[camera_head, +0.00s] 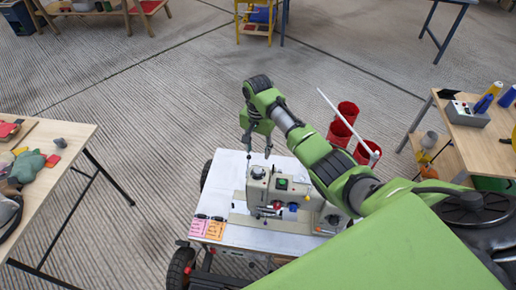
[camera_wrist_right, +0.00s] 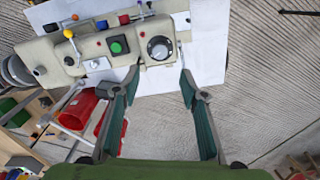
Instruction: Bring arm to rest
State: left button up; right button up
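My right arm comes in from the lower right in the head view and reaches over a white-topped wheeled cart (camera_head: 226,172). My right gripper (camera_head: 258,155) hangs with its fingers pointing down, just behind the beige machine (camera_head: 257,187) on the cart. In the right wrist view the two fingers of this gripper (camera_wrist_right: 158,82) are spread apart with nothing between them. The machine also shows there (camera_wrist_right: 95,52), with a green button and a round dial, beyond the fingertips. I cannot tell how close the fingertips are to it. My left gripper is not in view.
Red bins (camera_head: 345,118) stand behind my arm. A table with cloth items (camera_head: 60,150) is at the left, and a wooden workbench (camera_head: 482,145) with a grey box is at the right. Pink and orange cards (camera_head: 207,228) lie on the cart.

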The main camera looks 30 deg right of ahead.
dwell(0.4)
jog(key=s+a+f+n+t, duration=0.1)
jog(key=s+a+f+n, duration=0.25)
jog(key=s, duration=0.45)
jog(key=s+a+f+n, duration=0.3)
jog(key=s+a+n, duration=0.1)
jog(key=s, duration=0.3)
jog(key=s+a+r+n+t, duration=0.1)
jog(key=s+r+n+t, duration=0.4)
jog(key=s, duration=1.2)
notch_tip(320, 180, down, 25)
jog(key=s+g+b, duration=0.2)
jog(key=g, duration=0.2)
jog(key=s+d+f+g+b, duration=0.1)
jog(key=s+d+f, duration=0.2)
jog(key=s+f, duration=1.4)
jog(key=shift+s+f+b, duration=0.2)
jog(key=shift+f+b, duration=0.2)
jog(key=shift+f, duration=0.2)
